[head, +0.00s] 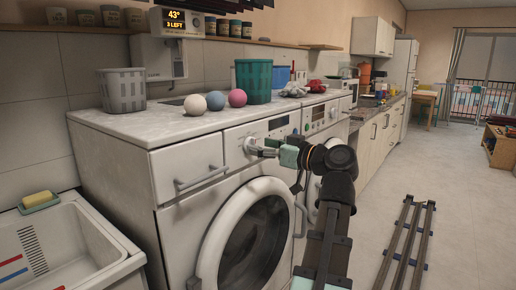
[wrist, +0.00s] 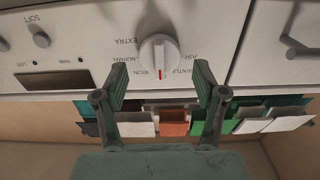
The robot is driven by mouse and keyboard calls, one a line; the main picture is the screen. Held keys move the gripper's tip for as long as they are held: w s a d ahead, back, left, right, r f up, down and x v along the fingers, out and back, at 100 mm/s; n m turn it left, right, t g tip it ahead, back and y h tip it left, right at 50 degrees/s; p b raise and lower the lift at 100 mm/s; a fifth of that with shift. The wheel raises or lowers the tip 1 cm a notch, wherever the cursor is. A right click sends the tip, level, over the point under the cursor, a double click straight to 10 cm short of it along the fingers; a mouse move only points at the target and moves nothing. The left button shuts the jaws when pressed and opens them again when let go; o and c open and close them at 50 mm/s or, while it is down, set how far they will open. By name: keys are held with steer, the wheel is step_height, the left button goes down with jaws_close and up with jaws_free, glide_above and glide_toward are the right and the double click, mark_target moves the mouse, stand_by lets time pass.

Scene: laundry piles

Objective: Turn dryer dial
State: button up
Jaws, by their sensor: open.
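The dryer dial (wrist: 158,54) is a round white knob with a raised grip and a red mark, which points to the picture's bottom in the wrist view. Upside-down printed settings ring it. In the head view the dial (head: 249,146) sits on the white front-loading machine (head: 207,239), at the left of its panel. My gripper (wrist: 160,70) is open, its two green fingers on either side of the dial with a visible gap on each side. In the head view my gripper (head: 262,150) is right at the dial; its fingertips are small and partly hard to make out.
A drawer handle (head: 202,177) lies left of the dial, and the round door (head: 255,238) below it. Dryer balls (head: 216,100), a grey basket (head: 121,90) and a green bin (head: 253,80) stand on top. Smaller knobs (wrist: 41,40) share the panel. Floor at right is clear beside rails (head: 406,240).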

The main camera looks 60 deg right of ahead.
steer(key=shift+w, duration=0.85)
steer(key=c, duration=1.1)
